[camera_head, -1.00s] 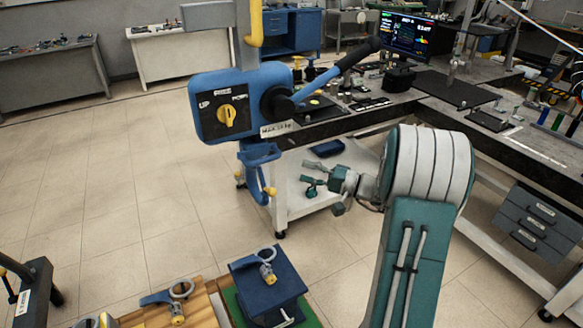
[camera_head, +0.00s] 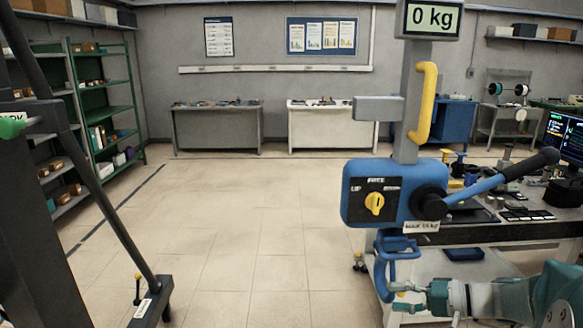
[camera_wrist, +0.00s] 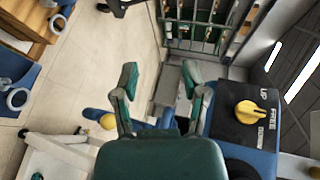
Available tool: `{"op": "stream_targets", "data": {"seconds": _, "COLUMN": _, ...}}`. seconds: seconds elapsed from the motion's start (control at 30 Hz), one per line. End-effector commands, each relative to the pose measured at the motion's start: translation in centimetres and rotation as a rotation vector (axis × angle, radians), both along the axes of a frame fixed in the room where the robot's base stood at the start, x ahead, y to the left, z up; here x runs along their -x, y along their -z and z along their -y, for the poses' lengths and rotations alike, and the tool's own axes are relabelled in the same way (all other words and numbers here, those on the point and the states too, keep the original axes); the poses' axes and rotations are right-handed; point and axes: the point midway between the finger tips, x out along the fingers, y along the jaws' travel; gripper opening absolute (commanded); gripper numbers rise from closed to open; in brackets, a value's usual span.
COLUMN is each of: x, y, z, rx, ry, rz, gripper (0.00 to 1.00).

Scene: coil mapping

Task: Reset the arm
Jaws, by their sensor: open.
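My gripper (camera_head: 399,297) is at the lower right of the head view, teal and grey, with its fingers apart and nothing between them. It also shows in the wrist view (camera_wrist: 160,78), where the two teal fingers spread. In the head view the fingertips appear close to the lower end of a blue hook (camera_head: 381,277); I cannot tell whether they touch. The hook hangs under a blue hoist unit (camera_head: 355,215) with a yellow knob (camera_head: 375,203). The hoist fills the right of the wrist view (camera_wrist: 262,140). Part of my arm is cut off at the right edge.
A display (camera_head: 433,18) above the hoist reads 0 kg. A workbench (camera_head: 445,236) stands behind it at right. A dark frame (camera_head: 120,225) and green shelves (camera_head: 105,105) stand at left. The tiled floor (camera_head: 250,240) between is open. Two tables (camera_head: 215,128) (camera_head: 320,125) stand by the wall.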

Motion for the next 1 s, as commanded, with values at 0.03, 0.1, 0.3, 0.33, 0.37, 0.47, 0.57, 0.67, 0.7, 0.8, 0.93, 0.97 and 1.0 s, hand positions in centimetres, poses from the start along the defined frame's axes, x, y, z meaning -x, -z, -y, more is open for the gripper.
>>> {"op": "stream_targets", "data": {"seconds": 0.03, "x": 1.3, "y": -0.4, "z": -1.9, "rx": 0.067, "ry": -0.044, "rz": -0.032, "gripper": 0.57}}
{"op": "stream_targets", "data": {"seconds": 0.1, "x": 3.1, "y": -0.4, "z": -3.9, "rx": 0.160, "ry": -0.092, "rz": -0.081, "gripper": 0.57}}
{"op": "stream_targets", "data": {"seconds": 0.3, "x": 8.4, "y": 0.0, "z": -7.6, "rx": 0.455, "ry": -0.177, "rz": -0.168, "gripper": 0.57}}
{"op": "stream_targets", "data": {"seconds": 0.33, "x": 9.2, "y": 0.1, "z": -7.9, "rx": 0.499, "ry": -0.184, "rz": -0.175, "gripper": 0.57}}
{"op": "stream_targets", "data": {"seconds": 0.37, "x": 9.9, "y": 0.1, "z": -8.1, "rx": 0.544, "ry": -0.189, "rz": -0.178, "gripper": 0.57}}
{"op": "stream_targets", "data": {"seconds": 0.47, "x": 12.3, "y": 0.2, "z": -8.6, "rx": 0.697, "ry": -0.195, "rz": -0.176, "gripper": 0.57}}
{"op": "stream_targets", "data": {"seconds": 0.57, "x": 14.4, "y": 0.2, "z": -8.6, "rx": 0.845, "ry": -0.184, "rz": -0.150, "gripper": 0.57}}
{"op": "stream_targets", "data": {"seconds": 0.67, "x": 16.1, "y": 0.0, "z": -8.3, "rx": 0.984, "ry": -0.159, "rz": -0.102, "gripper": 0.57}}
{"op": "stream_targets", "data": {"seconds": 0.7, "x": 16.7, "y": -0.1, "z": -8.1, "rx": 1.038, "ry": -0.145, "rz": -0.077, "gripper": 0.57}}
{"op": "stream_targets", "data": {"seconds": 0.8, "x": 17.9, "y": -0.5, "z": -7.6, "rx": 1.152, "ry": -0.105, "rz": -0.005, "gripper": 0.57}}
{"op": "stream_targets", "data": {"seconds": 0.93, "x": 18.7, "y": -1.1, "z": -7.0, "rx": 1.248, "ry": -0.059, "rz": 0.075, "gripper": 0.57}}
{"op": "stream_targets", "data": {"seconds": 0.97, "x": 18.8, "y": -1.2, "z": -6.9, "rx": 1.260, "ry": -0.051, "rz": 0.088, "gripper": 0.57}}
{"op": "stream_targets", "data": {"seconds": 1.0, "x": 18.9, "y": -1.3, "z": -6.8, "rx": 1.274, "ry": -0.044, "rz": 0.102, "gripper": 0.57}}
